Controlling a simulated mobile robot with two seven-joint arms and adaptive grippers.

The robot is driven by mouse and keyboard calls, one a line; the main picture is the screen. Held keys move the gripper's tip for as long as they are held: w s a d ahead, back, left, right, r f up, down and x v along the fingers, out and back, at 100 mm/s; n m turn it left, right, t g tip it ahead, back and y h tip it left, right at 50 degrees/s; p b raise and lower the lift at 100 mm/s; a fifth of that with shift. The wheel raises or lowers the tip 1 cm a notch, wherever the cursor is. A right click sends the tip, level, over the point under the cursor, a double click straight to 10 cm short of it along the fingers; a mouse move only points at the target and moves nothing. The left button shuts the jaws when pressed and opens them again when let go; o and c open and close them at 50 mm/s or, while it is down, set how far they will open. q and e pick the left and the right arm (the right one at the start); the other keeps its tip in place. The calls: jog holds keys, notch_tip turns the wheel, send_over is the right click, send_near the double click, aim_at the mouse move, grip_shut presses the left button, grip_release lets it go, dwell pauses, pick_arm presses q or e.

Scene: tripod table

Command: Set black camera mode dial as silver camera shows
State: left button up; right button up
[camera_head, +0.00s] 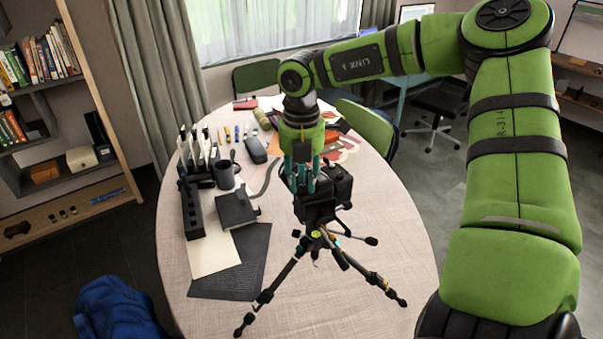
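The black camera (318,208) sits on a small tripod (318,238) with spread legs, on the round table. My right gripper (301,182) reaches down from above, its teal fingers at the top left of the black camera. The mode dial is hidden behind the fingers, and I cannot tell whether they touch it or how far apart they are. I cannot make out a silver camera in this view. My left gripper is out of view.
Papers and pens lie at the back. The table's right side is clear. Green chairs (368,128) stand behind.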

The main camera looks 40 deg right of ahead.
jog(key=shift+a, duration=0.1)
jog(key=c, duration=0.4)
grip_shut()
jog(key=shift+f, duration=0.15)
jog(key=b, duration=0.1)
jog(key=n+b, duration=0.1)
jog(key=b, duration=0.1)
jog(key=shift+f+n, duration=0.25)
jog(key=shift+n, duration=0.05)
jog(key=shift+r+n+b, duration=0.25)
jog(key=shift+n+b, duration=0.35)
jog(key=shift+n, duration=0.2)
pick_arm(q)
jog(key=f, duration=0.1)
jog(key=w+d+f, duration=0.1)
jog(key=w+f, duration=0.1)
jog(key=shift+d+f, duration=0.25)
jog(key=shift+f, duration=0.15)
pick_arm(e)
jog(key=shift+r, duration=0.1)
